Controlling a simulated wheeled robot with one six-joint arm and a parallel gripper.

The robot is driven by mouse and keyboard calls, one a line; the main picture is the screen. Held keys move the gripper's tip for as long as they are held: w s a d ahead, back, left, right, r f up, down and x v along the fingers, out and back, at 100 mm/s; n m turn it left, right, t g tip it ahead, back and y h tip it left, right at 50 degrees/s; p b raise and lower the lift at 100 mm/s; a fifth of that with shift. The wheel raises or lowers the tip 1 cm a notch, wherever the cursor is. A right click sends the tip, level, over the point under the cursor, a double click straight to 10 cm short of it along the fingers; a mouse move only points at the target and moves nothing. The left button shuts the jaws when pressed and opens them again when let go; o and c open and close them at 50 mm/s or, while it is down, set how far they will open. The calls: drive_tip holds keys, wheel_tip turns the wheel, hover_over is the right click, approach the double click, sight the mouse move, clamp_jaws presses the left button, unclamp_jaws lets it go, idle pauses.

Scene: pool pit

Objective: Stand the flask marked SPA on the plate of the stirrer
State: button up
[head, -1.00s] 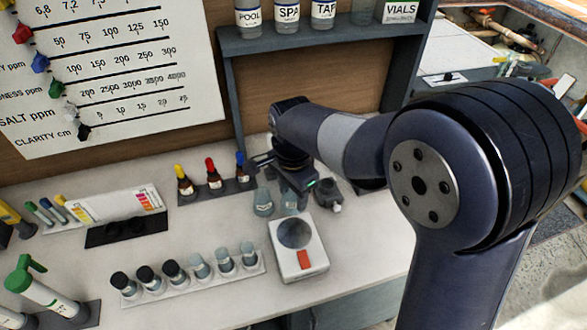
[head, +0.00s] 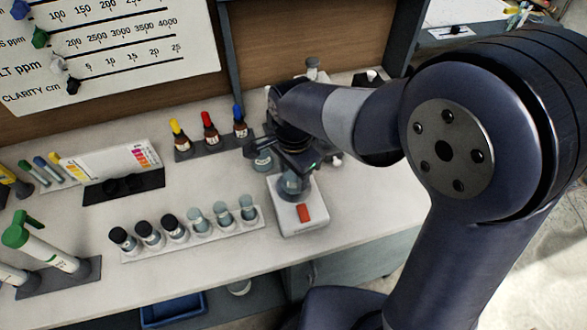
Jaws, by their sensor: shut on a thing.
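The stirrer (head: 305,225) is a white box with an orange-red switch on its front and a round dark plate on top. A clear flask with bluish-grey contents (head: 293,186) is upright over the plate and hides most of it. I cannot tell whether its base touches the plate. My gripper (head: 297,164) is shut on this flask from behind, and the arm covers its upper part. No SPA marking can be read. A second flask (head: 262,162) stands on the bench behind the stirrer, to the left.
Dropper bottles (head: 210,135) stand in a holder behind. A colour chart (head: 112,170) and a green-capped tube (head: 45,245) are further left. Bottles stand behind my arm. The bench right of the stirrer is clear.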

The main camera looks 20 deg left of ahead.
drive_tip(key=shift+f, duration=0.1)
idle(0.3)
drive_tip(key=shift+s+d+f+b, duration=0.1)
drive_tip(key=shift+f+b, duration=0.5)
drive_tip(key=shift+f, duration=0.15)
drive_tip(key=shift+s+d+f, duration=0.1)
drive_tip(key=shift+s+f, duration=0.05)
drive_tip(key=shift+f, duration=0.3)
drive_tip(key=c, duration=0.5)
drive_tip(key=o, duration=1.2)
drive_tip(key=shift+c, duration=0.2)
drive_tip(key=o, duration=0.4)
drive_tip(key=shift+w+r, duration=0.1)
drive_tip(key=shift+w, duration=0.1)
drive_tip(key=shift+o, duration=0.2)
drive_tip(key=shift+r, duration=0.15)
